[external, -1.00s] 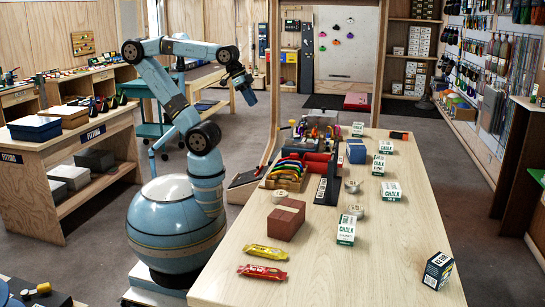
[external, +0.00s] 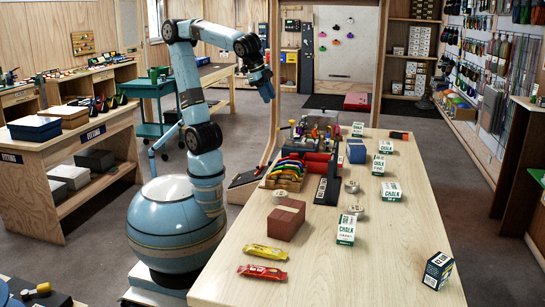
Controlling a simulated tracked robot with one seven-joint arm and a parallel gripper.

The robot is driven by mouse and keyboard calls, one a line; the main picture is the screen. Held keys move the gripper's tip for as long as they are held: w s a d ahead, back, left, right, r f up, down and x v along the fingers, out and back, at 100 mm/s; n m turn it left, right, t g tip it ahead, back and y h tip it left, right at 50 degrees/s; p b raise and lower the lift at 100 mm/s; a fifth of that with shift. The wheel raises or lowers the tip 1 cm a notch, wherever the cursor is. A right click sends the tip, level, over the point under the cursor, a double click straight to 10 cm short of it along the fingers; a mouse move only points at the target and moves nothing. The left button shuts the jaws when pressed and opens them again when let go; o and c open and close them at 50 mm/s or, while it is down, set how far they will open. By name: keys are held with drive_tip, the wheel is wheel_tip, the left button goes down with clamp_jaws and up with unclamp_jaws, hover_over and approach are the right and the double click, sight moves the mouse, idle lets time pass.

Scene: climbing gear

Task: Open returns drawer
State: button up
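I cannot pick out a drawer marked for returns in this view. The wooden counter (external: 390,265) fills the right foreground, and its side facing my base is mostly hidden. My gripper (external: 267,98) hangs at the end of my raised arm, pointing down, left of the counter's far end. It is apart from everything and appears empty. Its fingers are too small and dark to tell whether they are open.
On the counter are a reddish-brown box (external: 286,220), two wrapped bars, several chalk boxes (external: 346,230) and a gear rack (external: 288,172). A wooden post stands near its far end. A shelved bench (external: 70,150) labelled FITTING stands left.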

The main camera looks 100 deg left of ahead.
drive_tip(key=w+d+m+t+y, duration=0.1)
drive_tip(key=w+d+m+t, duration=0.2)
drive_tip(key=d, duration=1.2)
drive_tip(key=w+d+m+t+y, duration=0.15)
drive_tip(key=d+m, duration=0.35)
drive_tip(key=d, duration=0.9)
drive_tip(key=s+d+m+t+h, duration=0.2)
drive_tip(key=s+d+m+t, duration=0.15)
drive_tip(key=s+d, duration=0.75)
drive_tip(key=s+d+m+t+h, duration=0.2)
drive_tip(key=s+d+t, duration=0.2)
drive_tip(key=s+d, duration=0.7)
drive_tip(key=w+d+f, duration=0.2)
drive_tip(key=f, duration=1.9)
drive_tip(key=w+d+f, duration=0.1)
drive_tip(key=w+f, duration=0.1)
drive_tip(key=f, duration=2)
drive_tip(key=w, duration=0.4)
drive_tip(key=w+f, duration=0.1)
drive_tip(key=w, duration=0.3)
drive_tip(key=w+f, duration=0.1)
drive_tip(key=w, duration=0.3)
drive_tip(key=shift+w+d+f, duration=0.1)
drive_tip(key=shift+w+f, duration=0.15)
drive_tip(key=shift+w, duration=0.15)
clamp_jaws()
